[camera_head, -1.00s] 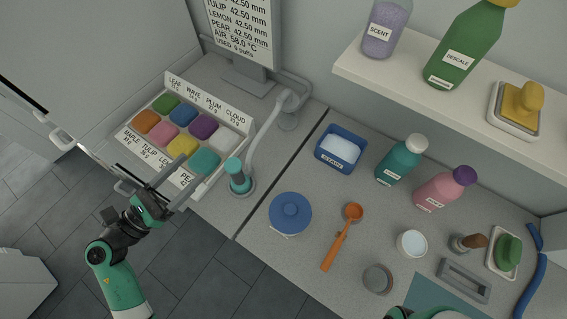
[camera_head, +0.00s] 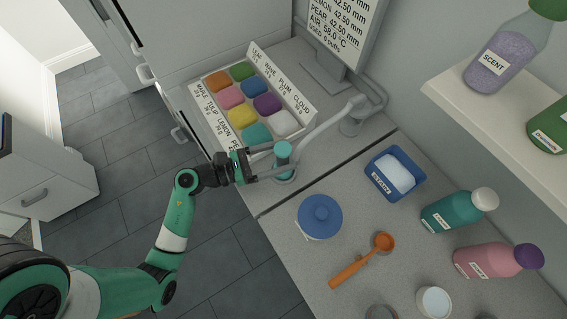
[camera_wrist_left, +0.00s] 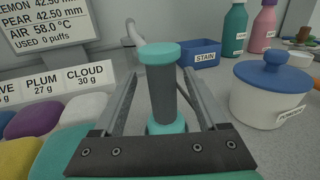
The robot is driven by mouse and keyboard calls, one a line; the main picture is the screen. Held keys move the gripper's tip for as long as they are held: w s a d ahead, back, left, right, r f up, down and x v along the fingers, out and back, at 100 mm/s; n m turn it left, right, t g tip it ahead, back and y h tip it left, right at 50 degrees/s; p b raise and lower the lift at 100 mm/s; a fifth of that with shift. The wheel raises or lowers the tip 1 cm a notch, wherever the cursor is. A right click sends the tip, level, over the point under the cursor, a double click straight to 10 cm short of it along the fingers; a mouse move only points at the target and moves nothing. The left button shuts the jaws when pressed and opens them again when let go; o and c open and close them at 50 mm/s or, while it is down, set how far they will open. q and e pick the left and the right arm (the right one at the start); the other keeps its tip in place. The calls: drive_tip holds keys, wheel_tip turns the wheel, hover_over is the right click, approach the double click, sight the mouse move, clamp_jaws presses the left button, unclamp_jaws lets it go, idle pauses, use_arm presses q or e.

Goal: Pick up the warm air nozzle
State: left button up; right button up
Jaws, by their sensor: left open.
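The warm air nozzle (camera_head: 284,152) is a grey upright cylinder with a teal top, standing in a teal-ringed holder at the counter's front edge. In the left wrist view, the nozzle (camera_wrist_left: 161,85) stands between the two fingers. A pale hose (camera_head: 328,124) runs behind it toward the back post. My left gripper (camera_head: 277,160) is open, with one finger on each side of the nozzle. In the left wrist view, small gaps show between the nozzle and the fingers of the left gripper (camera_wrist_left: 160,73). My right gripper is out of view.
A tray of coloured lumps (camera_head: 297,98) lies just left of the nozzle, with a display screen (camera_head: 338,32) behind. A blue-lidded pot (camera_head: 320,216), a blue STAIN tub (camera_head: 376,181) and an orange scoop (camera_head: 363,260) are to the right. Bare counter separates the nozzle and pot.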

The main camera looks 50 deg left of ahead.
use_arm(q)
drive_tip(key=x, duration=0.4)
drive_tip(key=shift+d+r, duration=0.15)
clamp_jaws()
idle(1.1)
